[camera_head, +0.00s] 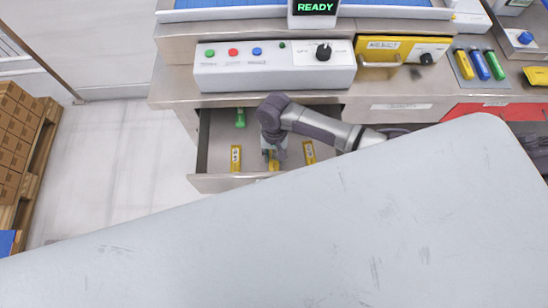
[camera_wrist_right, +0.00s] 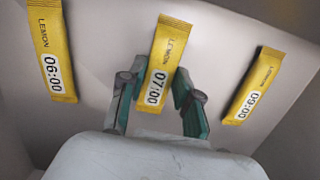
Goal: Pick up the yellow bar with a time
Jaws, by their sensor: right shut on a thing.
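Three yellow bars marked LEMON lie in an open drawer (camera_head: 213,128). In the right wrist view, the left bar (camera_wrist_right: 50,45) reads 06:00, the middle bar (camera_wrist_right: 165,48) reads 07:00, and the right bar (camera_wrist_right: 255,85) has a slanted label that is hard to read. In the head view, the left bar (camera_head: 236,158) and right bar (camera_head: 310,152) flank my right gripper (camera_head: 272,157). My right gripper's green-padded fingers (camera_wrist_right: 160,82) are shut on the middle 07:00 bar, one finger on each side. My left gripper is not in view.
A green item (camera_head: 240,118) lies at the back of the drawer. Above stands a white control box (camera_head: 275,70) with buttons and a knob, beside a yellow-fronted unit (camera_head: 400,50). A large pale surface (camera_head: 330,230) fills the foreground. Boxes (camera_head: 15,130) are stacked at far left.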

